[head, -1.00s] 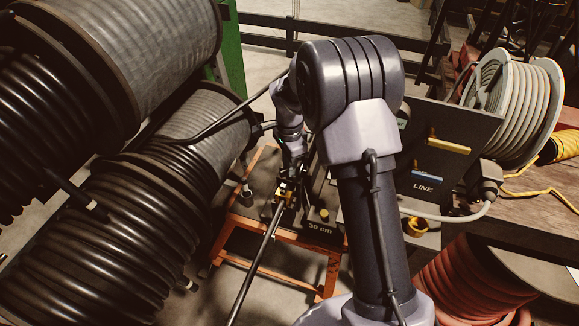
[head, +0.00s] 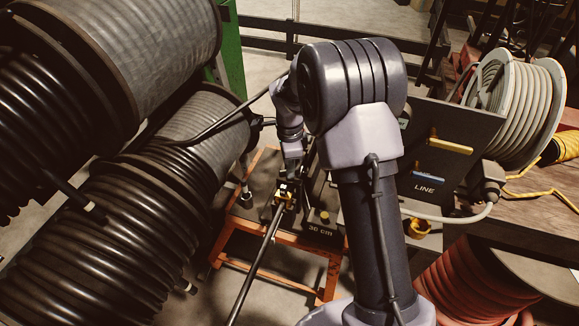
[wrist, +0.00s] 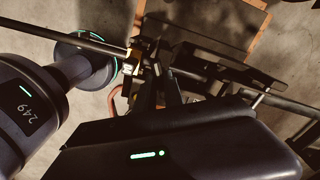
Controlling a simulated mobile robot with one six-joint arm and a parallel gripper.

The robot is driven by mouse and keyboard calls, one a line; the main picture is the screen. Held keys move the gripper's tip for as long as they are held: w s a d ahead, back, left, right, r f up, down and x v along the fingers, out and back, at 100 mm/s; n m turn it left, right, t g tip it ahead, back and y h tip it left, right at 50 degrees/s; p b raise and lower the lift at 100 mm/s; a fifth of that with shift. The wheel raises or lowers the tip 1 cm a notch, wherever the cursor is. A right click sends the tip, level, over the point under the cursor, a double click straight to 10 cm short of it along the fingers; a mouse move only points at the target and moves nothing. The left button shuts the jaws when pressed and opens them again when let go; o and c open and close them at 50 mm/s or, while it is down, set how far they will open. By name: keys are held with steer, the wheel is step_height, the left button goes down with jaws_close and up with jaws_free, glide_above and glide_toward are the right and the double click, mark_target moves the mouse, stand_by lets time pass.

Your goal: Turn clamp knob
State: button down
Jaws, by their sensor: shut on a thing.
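The clamp (head: 284,189) shows as a small block with yellow parts on the stand marked "30 cm". A black hose (head: 255,266) runs into it from below left, and it also shows in the wrist view (wrist: 62,33). My gripper (head: 289,180) points down at the clamp, seen from above in the head view. Its fingers (wrist: 168,84) look closed at the clamp in the wrist view. The clamp knob is hidden between and behind the fingers, and its angle cannot be read. The yellow clamp part (wrist: 130,62) shows beside the fingers.
The orange stand (head: 268,283) holds the clamp. Large black hose reels (head: 110,210) stand close on the left. The dark panel marked "LINE" (head: 455,128) and a wooden bench (head: 540,215) are on the right. A yellow knob (head: 323,214) sits by the "30 cm" plate.

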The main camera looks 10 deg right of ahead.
steer(key=c, duration=1.4)
jaws_free()
steer(key=shift+c, duration=0.2)
step_height(320, 180, up, 18)
steer(key=p, duration=0.6)
steer(key=shift+f, duration=0.25)
